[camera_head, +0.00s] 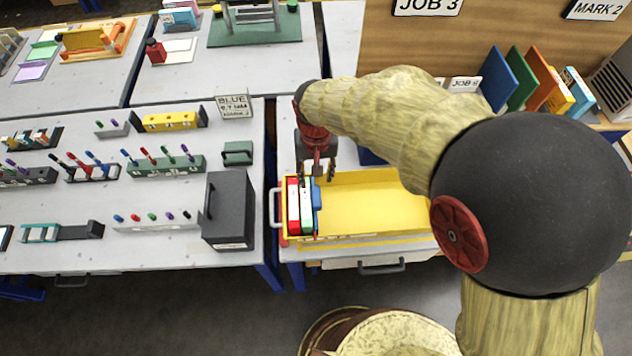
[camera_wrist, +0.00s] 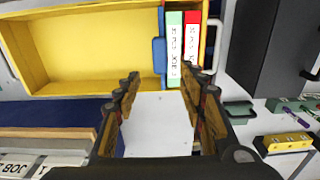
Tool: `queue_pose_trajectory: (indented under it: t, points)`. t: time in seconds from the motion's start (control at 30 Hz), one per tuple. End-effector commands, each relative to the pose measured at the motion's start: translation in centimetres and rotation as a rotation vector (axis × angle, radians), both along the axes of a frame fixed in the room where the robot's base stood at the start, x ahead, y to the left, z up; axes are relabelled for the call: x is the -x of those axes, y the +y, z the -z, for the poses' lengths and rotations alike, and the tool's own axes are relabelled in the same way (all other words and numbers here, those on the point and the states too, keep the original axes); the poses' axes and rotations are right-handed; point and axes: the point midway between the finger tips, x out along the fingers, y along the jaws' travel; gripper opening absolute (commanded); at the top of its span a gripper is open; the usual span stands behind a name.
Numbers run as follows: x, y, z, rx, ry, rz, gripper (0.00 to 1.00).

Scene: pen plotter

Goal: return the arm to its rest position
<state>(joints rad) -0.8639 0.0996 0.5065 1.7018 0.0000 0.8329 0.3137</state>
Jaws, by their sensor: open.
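My gripper (camera_head: 317,168) is at the end of my arm, in front of and above the left end of a yellow tray (camera_head: 375,208). In the wrist view my gripper (camera_wrist: 160,95) is open, with bare grey table between its fingers. Nothing is held. A red-edged (camera_head: 293,205), a green-edged (camera_head: 306,205) and a blue (camera_head: 316,194) item stand side by side at the tray's left end. They also show near the top of the wrist view. The rest of the tray is empty.
A dark grey box (camera_head: 230,210) stands left of the tray on the neighbouring table. Racks of coloured pens (camera_head: 165,163) fill that table. Coloured boards (camera_head: 525,78) stand at the back right, partly near my arm. A gap separates the two tables.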

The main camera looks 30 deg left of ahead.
Motion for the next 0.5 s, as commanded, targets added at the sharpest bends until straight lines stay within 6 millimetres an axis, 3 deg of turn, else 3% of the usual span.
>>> queue_pose_trajectory:
  t: [0.2,0.5]
  points:
    - [0.05,-0.04,-1.27,0.001,0.001,0.0,0.41]
    - [0.04,-0.04,-1.32,0.001,0.001,0.0,0.41]
